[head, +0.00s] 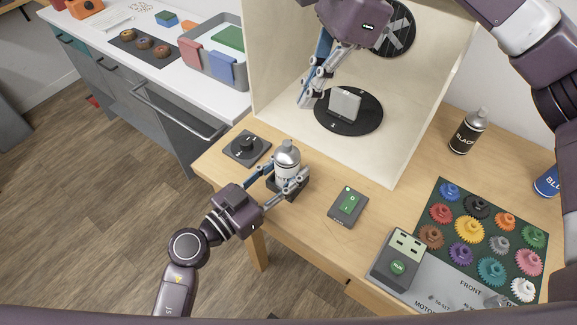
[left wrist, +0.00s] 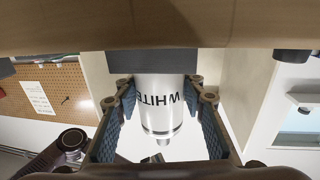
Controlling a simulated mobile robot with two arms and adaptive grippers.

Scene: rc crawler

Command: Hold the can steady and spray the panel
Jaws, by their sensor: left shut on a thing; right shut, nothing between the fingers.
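A white spray can (head: 287,157) with a grey top stands upright at the table's front edge, in or on a dark block (head: 296,190). My left gripper (head: 285,179) is shut around its body. The left wrist view shows the can (left wrist: 160,98) upside down, labelled "WHITE", between the fingers. The light grey panel (head: 345,103) stands upright on a black round turntable (head: 350,124) inside the pale wooden booth (head: 410,155). My right gripper (head: 307,99) is shut and empty, just left of the panel; I cannot tell whether they touch.
A black dial box (head: 246,147) is left of the can, and a switch box (head: 347,204) with a green rocker is to its right. A "BLACK" can (head: 467,131), a blue can (head: 548,181) and a green gear mat (head: 447,192) are further right. The booth walls enclose my right gripper.

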